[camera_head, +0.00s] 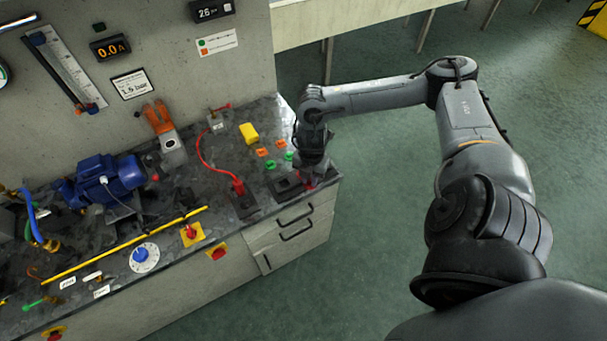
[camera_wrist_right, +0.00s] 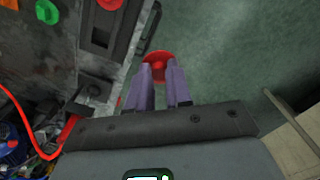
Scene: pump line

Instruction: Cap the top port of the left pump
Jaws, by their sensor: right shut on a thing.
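A blue motor pump (camera_head: 105,180) stands on the dark bench at the left in the head view; I cannot make out its top port. Only fragments of other equipment show at the left edge, so a second pump cannot be confirmed. My right gripper (camera_head: 312,178) is at the bench's right end, beside a dark holder block (camera_head: 285,186). In the right wrist view its two purple-grey fingers are shut on a red cap (camera_wrist_right: 158,60). The cap's round flange points away from the palm, and the fingers hide its rear part. My left gripper is not in view.
A red cable (camera_head: 205,160) arches over the bench to a red plug (camera_head: 238,187). A yellow rod (camera_head: 125,245) runs along the front. The floor at right is clear.

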